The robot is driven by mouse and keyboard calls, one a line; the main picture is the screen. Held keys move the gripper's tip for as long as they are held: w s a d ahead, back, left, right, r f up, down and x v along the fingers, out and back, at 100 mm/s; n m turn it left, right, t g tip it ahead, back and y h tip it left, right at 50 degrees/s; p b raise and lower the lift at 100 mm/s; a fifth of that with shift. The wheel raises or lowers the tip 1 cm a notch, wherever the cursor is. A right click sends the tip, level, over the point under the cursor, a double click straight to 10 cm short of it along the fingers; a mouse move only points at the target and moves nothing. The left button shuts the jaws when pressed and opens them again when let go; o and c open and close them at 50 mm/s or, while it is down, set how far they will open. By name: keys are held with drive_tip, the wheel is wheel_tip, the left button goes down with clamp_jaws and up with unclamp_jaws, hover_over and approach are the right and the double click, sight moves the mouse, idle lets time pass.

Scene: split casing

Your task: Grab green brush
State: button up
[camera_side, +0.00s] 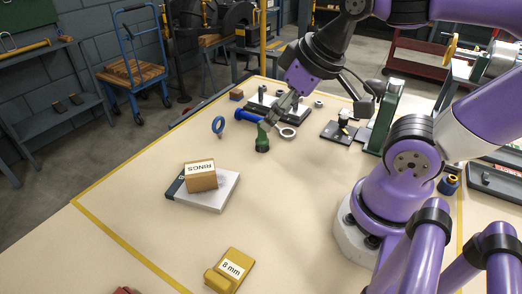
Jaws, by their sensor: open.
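The green brush (262,143) stands on the table near its middle, with a narrow upper part and a wider, darker base. My gripper (269,122) is tilted down from the upper right, with its tips at or just above the top of the green brush. The jaws are open; the small view does not show clearly whether the brush's top is between them or whether they touch it.
A blue cylinder (248,115) lies left of my gripper; a pale ring (288,133) lies right. A box marked RINGS (201,176) sits on a flat white box (217,196). A yellow 8 mm block (231,270) is in front.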

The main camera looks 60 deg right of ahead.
drive_tip(key=n+g, duration=0.3)
drive_tip(key=g, duration=0.2)
hover_over(262, 136)
wheel_tip(262, 136, down, 2)
drive_tip(key=shift+w+f, duration=0.1)
drive_tip(key=shift+g, duration=0.3)
drive_tip(key=f, duration=0.4)
drive_tip(key=shift+w+d+f, duration=0.1)
drive_tip(key=shift+d+f, duration=0.15)
drive_tip(key=shift+f, duration=0.1)
drive_tip(key=f, duration=0.6)
drive_tip(key=shift+w+d, duration=0.1)
drive_tip(key=shift+d, duration=0.2)
drive_tip(key=shift+r, duration=0.1)
clamp_jaws()
